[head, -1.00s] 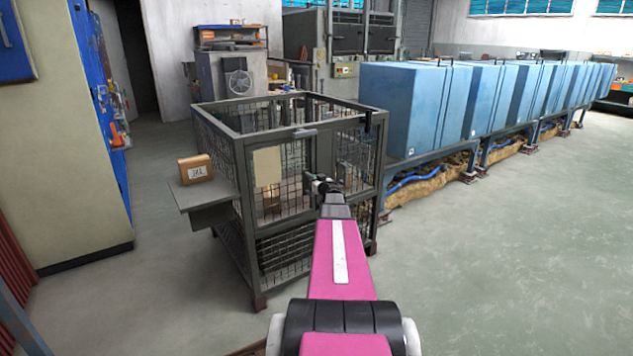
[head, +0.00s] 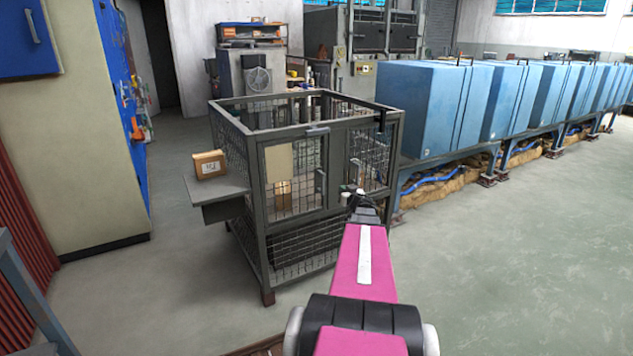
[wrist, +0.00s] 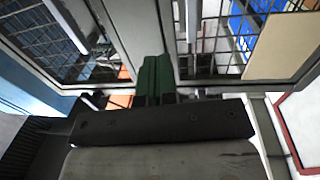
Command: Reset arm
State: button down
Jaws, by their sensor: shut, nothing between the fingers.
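My arm reaches forward in the head view, with my gripper (head: 354,194) small at its far end, in front of the mesh cage (head: 262,230). In the wrist view my gripper (wrist: 154,80) shows two green fingers pressed together with nothing between them. Behind them is the cage's grey metal frame (wrist: 130,35), with mesh panels on both sides. I cannot tell whether the fingertips touch the frame.
A side shelf (head: 222,190) on the cage's left holds a small cardboard box (head: 210,165). Blue cabinets (head: 440,110) on stands run along the right. The floor (head: 530,260) at right is clear. A beige cabinet (head: 80,150) stands at left.

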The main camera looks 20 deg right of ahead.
jog(key=s+a+f+m+g+h, duration=0.2)
jog(key=a+f+g, duration=0.2)
jog(key=a, duration=0.5)
jog(key=s+a+f+m+g+h, duration=0.25)
jog(key=a+g, duration=0.25)
jog(key=a, duration=0.4)
jog(key=s+a+f+n+g+y, duration=0.2)
jog(key=s+a, duration=0.6)
jog(key=a, duration=0.4)
jog(key=s+a+f+n+g+y, duration=0.3)
jog(key=s+a+g, duration=0.4)
jog(key=a, duration=0.4)
jog(key=shift+s+a+f, duration=0.4)
jog(key=shift+s, duration=0.3)
